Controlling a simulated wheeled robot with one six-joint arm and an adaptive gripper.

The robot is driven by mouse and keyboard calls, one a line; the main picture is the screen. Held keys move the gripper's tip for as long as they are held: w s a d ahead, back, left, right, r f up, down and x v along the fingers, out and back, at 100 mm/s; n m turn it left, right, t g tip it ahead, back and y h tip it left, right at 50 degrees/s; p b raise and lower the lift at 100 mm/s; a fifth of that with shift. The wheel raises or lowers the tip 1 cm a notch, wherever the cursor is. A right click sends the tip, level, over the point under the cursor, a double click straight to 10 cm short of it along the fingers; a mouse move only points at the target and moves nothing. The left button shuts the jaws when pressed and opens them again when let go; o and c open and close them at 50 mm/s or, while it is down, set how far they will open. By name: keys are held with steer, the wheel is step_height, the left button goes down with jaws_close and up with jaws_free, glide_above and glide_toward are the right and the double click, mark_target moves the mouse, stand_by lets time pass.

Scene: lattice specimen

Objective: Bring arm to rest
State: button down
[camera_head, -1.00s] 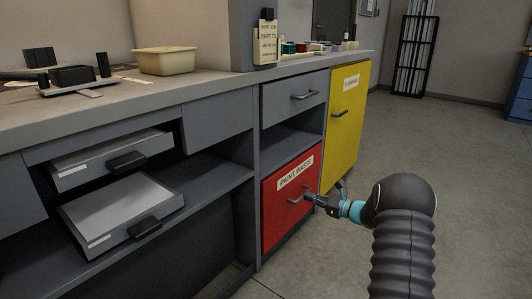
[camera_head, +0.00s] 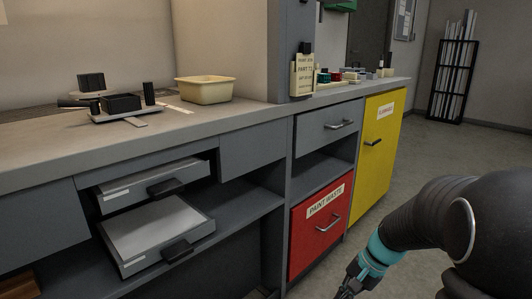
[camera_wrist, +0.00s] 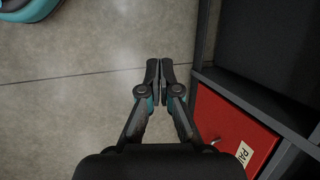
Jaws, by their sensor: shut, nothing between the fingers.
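My gripper (camera_wrist: 160,72) is shut and empty in the wrist view, its two dark fingertips together over bare concrete floor. In the head view my gripper (camera_head: 347,290) is at the bottom edge, partly cut off, below and right of the red drawer front. My arm comes in from the right, dark with a teal band near the wrist. The red paint waste front (camera_head: 318,222) is closed and apart from the gripper; it also shows in the wrist view (camera_wrist: 225,128), to the right of the fingers.
A grey workbench (camera_head: 60,150) runs along the left, with two pulled-out trays (camera_head: 150,232) below it. A beige tub (camera_head: 205,91) stands on top. A yellow cabinet door (camera_head: 372,165) is closed. The floor (camera_wrist: 60,110) beside the gripper is clear.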

steer(key=s+a+r+n+t+h+p, duration=0.2)
steer(key=s+r+n+t+h+p, duration=0.2)
steer(key=s+r, duration=1.3)
step_height(320, 180, up, 2)
steer(key=n+t+p, duration=0.1)
steer(key=n, duration=0.2)
steer(key=shift+s+a+r+n+h, duration=0.15)
steer(key=shift+a+n+h, duration=0.1)
steer(key=shift+n+h, duration=0.15)
